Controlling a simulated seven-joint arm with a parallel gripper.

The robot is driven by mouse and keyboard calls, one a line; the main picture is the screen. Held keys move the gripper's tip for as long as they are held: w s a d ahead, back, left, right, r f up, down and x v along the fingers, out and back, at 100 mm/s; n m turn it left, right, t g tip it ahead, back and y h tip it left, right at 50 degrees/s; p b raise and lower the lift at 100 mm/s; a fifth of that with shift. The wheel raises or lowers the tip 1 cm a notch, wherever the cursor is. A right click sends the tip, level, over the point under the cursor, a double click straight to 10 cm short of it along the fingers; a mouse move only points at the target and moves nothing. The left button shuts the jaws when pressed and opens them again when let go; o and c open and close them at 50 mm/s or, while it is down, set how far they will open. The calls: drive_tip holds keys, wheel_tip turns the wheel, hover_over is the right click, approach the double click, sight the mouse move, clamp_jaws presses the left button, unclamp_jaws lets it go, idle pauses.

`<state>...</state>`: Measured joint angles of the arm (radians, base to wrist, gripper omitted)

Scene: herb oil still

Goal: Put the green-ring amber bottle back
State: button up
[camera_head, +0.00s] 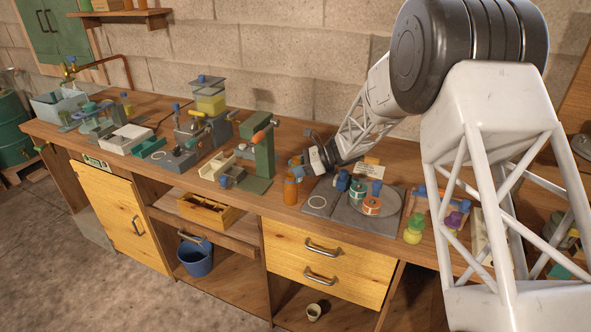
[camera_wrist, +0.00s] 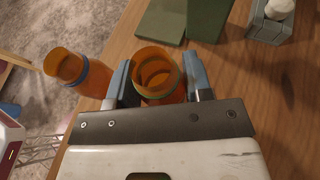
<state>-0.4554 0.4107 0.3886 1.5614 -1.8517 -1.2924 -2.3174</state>
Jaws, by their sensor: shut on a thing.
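My gripper (camera_wrist: 157,82) is shut on an amber bottle (camera_wrist: 155,62), seen from above with its mouth open and a greenish band near its rim. A blue-grey finger lies on each side of it. In the head view my gripper (camera_head: 299,166) is over the workbench near its front edge, and the held bottle is mostly hidden. A second amber bottle (camera_wrist: 82,72) shows left of the fingers in the wrist view, close to the bench edge. An amber bottle (camera_head: 290,190) also shows just below my gripper in the head view; I cannot tell which of the two it is.
A green upright press (camera_head: 264,155) stands just left of my gripper. A rack with coloured jars (camera_head: 414,232) is farther right. The bench's front edge is close.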

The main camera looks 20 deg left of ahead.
drive_tip(key=shift+f, duration=0.3)
drive_tip(key=o, duration=1.1)
drive_tip(key=shift+c, duration=0.2)
drive_tip(key=shift+r, duration=0.15)
drive_tip(key=v, duration=1.2)
